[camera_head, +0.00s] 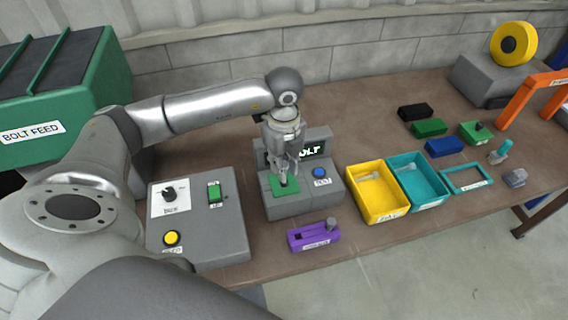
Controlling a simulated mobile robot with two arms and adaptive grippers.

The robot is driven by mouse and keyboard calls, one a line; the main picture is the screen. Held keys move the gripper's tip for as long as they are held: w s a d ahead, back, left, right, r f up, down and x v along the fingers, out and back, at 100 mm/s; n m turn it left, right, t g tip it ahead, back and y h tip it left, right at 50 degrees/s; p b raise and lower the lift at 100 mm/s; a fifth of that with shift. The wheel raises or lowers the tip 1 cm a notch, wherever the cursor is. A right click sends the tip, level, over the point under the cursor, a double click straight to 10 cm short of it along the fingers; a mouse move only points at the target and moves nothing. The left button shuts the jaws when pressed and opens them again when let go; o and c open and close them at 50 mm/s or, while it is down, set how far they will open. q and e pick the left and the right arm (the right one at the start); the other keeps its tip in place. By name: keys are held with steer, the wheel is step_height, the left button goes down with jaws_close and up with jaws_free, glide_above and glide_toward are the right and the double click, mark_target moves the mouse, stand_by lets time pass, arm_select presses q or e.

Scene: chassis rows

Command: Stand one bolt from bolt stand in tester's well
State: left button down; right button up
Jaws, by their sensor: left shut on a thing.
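The tester (298,204) is a grey box with a lit screen reading "BOLT" (309,150), a green plate (279,187) and a blue button (320,173). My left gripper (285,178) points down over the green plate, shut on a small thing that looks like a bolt. The fingers hide most of it, and its lower end is at or just above the plate; I cannot tell whether it is in the well. A purple block (306,239) with a grey upright piece (331,223) stands in front of the tester; it may be the bolt stand. My right gripper is out of view.
Left of the tester is a grey control box (224,236) with a dial, a green switch and a yellow button. To the right are a yellow bin (364,206), a teal bin (420,201), a teal frame (467,191) and several small blocks. A green bolt feed (75,122) stands far left.

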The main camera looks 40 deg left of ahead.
arm_select(q)
steer(key=shift+f+b, duration=0.1)
steer(key=shift+b, duration=0.2)
stand_by(0.7)
steer(key=shift+f, duration=0.1)
steer(key=shift+f+b, duration=1.65)
steer(key=shift+f, duration=0.25)
steer(key=c, duration=1.3)
jaws_free()
step_height(320, 180, up, 12)
